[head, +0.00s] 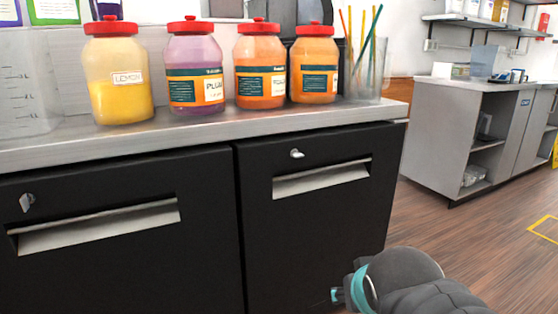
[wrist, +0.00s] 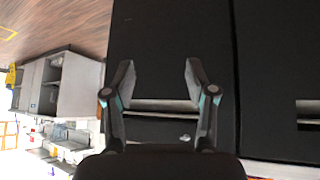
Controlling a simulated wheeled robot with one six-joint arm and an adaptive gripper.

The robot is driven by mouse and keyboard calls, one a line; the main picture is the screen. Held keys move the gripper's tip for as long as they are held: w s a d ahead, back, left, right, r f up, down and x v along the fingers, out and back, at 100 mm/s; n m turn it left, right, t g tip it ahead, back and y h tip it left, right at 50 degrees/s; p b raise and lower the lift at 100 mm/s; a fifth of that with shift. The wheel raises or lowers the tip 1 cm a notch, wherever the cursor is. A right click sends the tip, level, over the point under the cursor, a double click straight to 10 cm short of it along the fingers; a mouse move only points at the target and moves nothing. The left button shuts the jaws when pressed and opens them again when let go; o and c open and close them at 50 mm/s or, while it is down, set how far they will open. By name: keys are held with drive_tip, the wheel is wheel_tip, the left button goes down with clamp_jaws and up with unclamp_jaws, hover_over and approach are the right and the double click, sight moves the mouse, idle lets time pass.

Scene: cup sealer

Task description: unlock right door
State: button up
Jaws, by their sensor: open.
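The right door (head: 310,225) is a black cabinet front that looks closed, with a long silver recessed handle (head: 322,180). Its small silver lock (head: 297,154) sits above the handle, with a key or knob lying roughly sideways. In the wrist view the black door (wrist: 170,40) fills the middle, and the lock (wrist: 184,138) shows small between the finger bases. My gripper (wrist: 159,66) is open and empty, its fingers spread in front of the door and handle. Contact with the door cannot be told. In the head view my arm is at the lower right and the fingertips are not seen.
The left door (head: 110,255) has its own lock (head: 27,201) at a different angle. Several red-lidded jars (head: 260,70) and a straw cup (head: 365,75) stand on the grey counter (head: 210,128). A grey shelf unit (head: 450,130) stands at right, with open wooden floor before it.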

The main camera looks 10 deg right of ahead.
drive_tip(key=w+d+r+t+h, duration=0.2)
drive_tip(key=w+d+r+t, duration=0.15)
drive_tip(key=w, duration=0.45)
drive_tip(key=n+t+y+b, duration=0.3)
drive_tip(key=n+t+y, duration=0.25)
drive_tip(key=y, duration=0.35)
approach(297, 155)
drive_tip(key=x, duration=0.9)
drive_tip(key=shift+w+d+f+m, duration=0.2)
drive_tip(key=shift+m, duration=0.15)
clamp_jaws()
